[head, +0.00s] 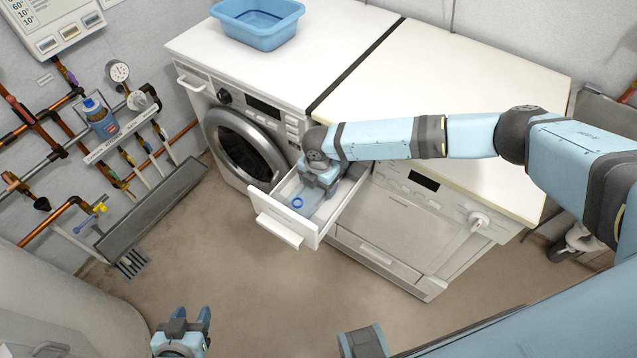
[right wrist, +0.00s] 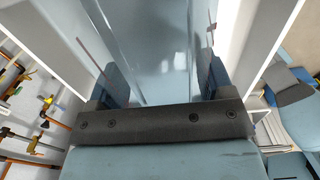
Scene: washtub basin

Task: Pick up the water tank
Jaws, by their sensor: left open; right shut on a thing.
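The water tank (head: 309,202), translucent blue-grey with a blue ring on top, lies in a pulled-out white drawer (head: 322,229) of the appliance. My right gripper (head: 321,184) reaches down into the drawer and is shut on the tank, which lies between its fingers in the right wrist view (right wrist: 150,45). Part of the tank is hidden under the gripper. I cannot tell whether it is lifted off the drawer floor. My left gripper (head: 188,322) is open and empty, low over the floor at the bottom of the head view.
A washing machine (head: 245,150) stands left of the drawer, with a blue basin (head: 258,22) on top. A white-topped appliance (head: 400,235) stands right. Pipes and a detergent bottle (head: 101,118) line the left wall. The brown floor (head: 220,260) in front is clear.

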